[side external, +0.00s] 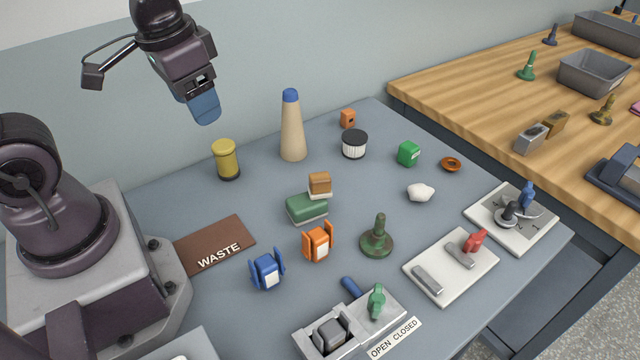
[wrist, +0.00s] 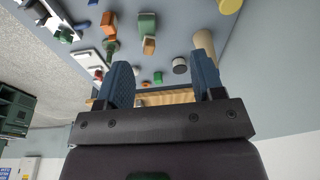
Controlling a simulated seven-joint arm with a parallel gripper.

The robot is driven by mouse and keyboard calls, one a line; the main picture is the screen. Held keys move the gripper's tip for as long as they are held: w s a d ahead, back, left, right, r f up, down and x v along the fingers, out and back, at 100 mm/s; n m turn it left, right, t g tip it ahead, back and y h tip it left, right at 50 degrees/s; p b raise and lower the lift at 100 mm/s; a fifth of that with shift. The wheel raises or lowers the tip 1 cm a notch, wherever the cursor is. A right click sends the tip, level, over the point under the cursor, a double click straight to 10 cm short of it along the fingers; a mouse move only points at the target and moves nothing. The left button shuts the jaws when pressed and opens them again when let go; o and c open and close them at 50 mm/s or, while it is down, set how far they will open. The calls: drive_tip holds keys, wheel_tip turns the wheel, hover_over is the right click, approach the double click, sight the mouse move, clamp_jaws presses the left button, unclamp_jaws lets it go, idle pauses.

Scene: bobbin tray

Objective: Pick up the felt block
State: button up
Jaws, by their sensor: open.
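A green block (side external: 307,208) with a pale grey underside lies near the middle of the blue-grey table; its look fits a felt block, but I cannot tell for sure. A smaller brown block (side external: 320,183) with a pale base rests on or against its back edge. In the wrist view the green block (wrist: 147,22) and the brown block (wrist: 149,45) show near the top, ahead of the fingers. My gripper (side external: 204,108) is high above the table's back left, well apart from both blocks. Its two blue fingers (wrist: 163,78) are spread and empty.
A tall tan cone (side external: 292,130) and yellow spool (side external: 227,160) stand behind the blocks. An orange clip-like piece (side external: 318,243), blue one (side external: 267,271) and dark green knob (side external: 377,238) stand in front. A brown WASTE mat (side external: 216,243) lies left. Right of the blocks is some free room.

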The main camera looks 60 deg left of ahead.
sight(316, 177)
drive_tip(key=w+a+f+m, duration=0.1)
drive_tip(key=w+f, duration=0.1)
drive_tip(key=f, duration=0.5)
drive_tip(key=w+a+f+m+t, duration=0.1)
drive_tip(key=w+a+f, duration=0.1)
drive_tip(key=f, duration=0.5)
drive_tip(key=w+a+f+m+t, duration=0.1)
drive_tip(key=w+a+f, duration=0.1)
drive_tip(key=f, duration=0.5)
drive_tip(key=shift+w+f+h, duration=0.15)
drive_tip(key=shift+f+h, duration=0.15)
drive_tip(key=d+f+t+h, duration=0.1)
drive_tip(key=w+d+f+m+t+h, duration=0.1)
drive_tip(key=d+f+t, duration=0.1)
drive_tip(key=shift+w+d+t+h, duration=0.3)
drive_tip(key=shift+w+t+h, duration=0.1)
drive_tip(key=w+r+t, duration=0.1)
drive_tip(key=w+d+r+m+t+h, duration=0.1)
drive_tip(key=r+t, duration=0.1)
drive_tip(key=w+d+r+t+h, duration=0.1)
drive_tip(key=r, duration=0.1)
drive_tip(key=shift+w+d+r, duration=0.15)
drive_tip(key=shift+w, duration=0.15)
drive_tip(key=shift+w+d+r+t+h, duration=0.1)
drive_tip(key=shift+w+t+h, duration=0.2)
drive_tip(key=shift+t, duration=0.1)
drive_tip(key=shift+x, duration=3.5)
drive_tip(key=c, duration=1.1)
drive_tip(key=shift+o, duration=0.2)
drive_tip(key=shift+r, duration=0.1)
